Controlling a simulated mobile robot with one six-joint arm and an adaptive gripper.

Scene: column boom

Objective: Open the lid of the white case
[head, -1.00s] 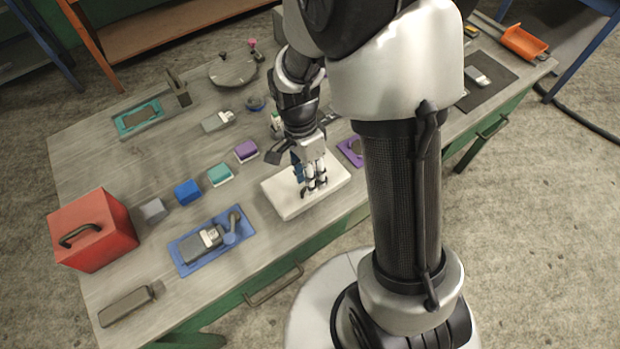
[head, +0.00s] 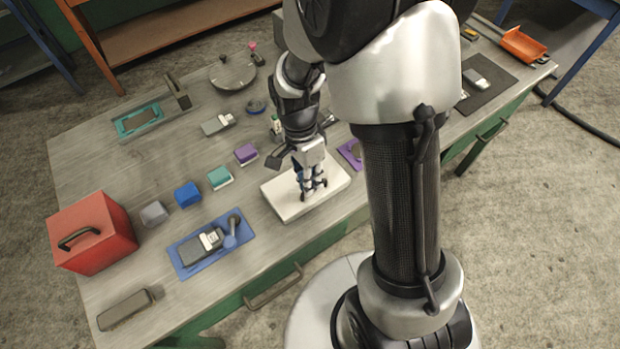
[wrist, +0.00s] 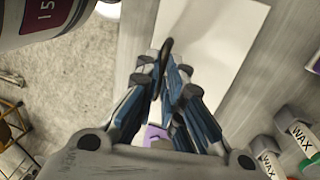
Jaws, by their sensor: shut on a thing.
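The white case (head: 283,204) lies flat on the workbench near its front edge, and its lid appears closed. My gripper (head: 313,190) is over the case's front part, pointing down, with its fingers close together. In the wrist view, the pale case top (wrist: 228,30) lies beyond the fingers. My gripper (wrist: 168,60) there is shut on a small dark handle (wrist: 167,46) at the case's edge. The fingers hide most of this handle.
A purple tray (head: 350,150) is close to the case's right. Small purple (head: 246,154), teal (head: 219,178) and blue (head: 188,193) boxes stand to its left. A blue tray (head: 182,266) and red box (head: 92,232) are further left.

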